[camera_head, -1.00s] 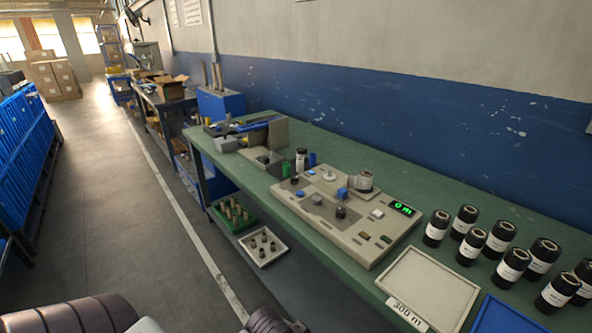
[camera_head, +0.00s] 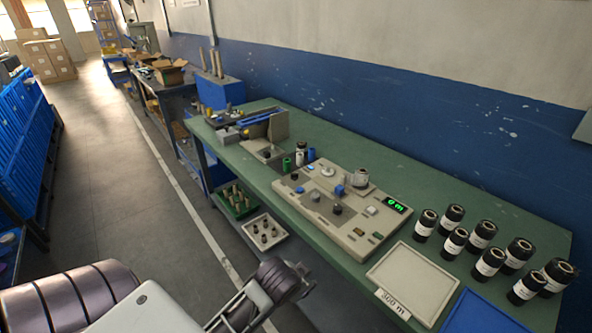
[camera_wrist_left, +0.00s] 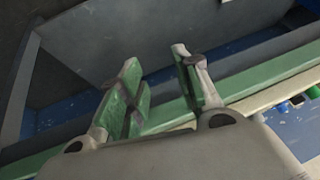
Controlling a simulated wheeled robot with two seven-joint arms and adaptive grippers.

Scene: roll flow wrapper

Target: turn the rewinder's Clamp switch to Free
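The rewinder (camera_head: 300,202) is a beige console on the green bench, with knobs, blue parts, a roll at its back and a green lit display (camera_head: 396,205). Small controls sit near its front right edge, a brownish one (camera_head: 359,231) and a dark one (camera_head: 377,236). Their labels are too small to read, so I cannot tell which is the Clamp switch or how it is set. In the left wrist view my left gripper (camera_wrist_left: 158,65) has its green-padded fingers apart with nothing between them. My left arm is low in front of the bench, away from the console. My right gripper is not seen.
A pale tray (camera_head: 412,274) marked 300 m, a blue tray (camera_head: 478,318) and several black rolls (camera_head: 455,243) stand right of the console. A grey-and-blue device (camera_head: 262,130) stands left of it. Below the bench are a green bin (camera_head: 236,212) and a white bin (camera_head: 264,247).

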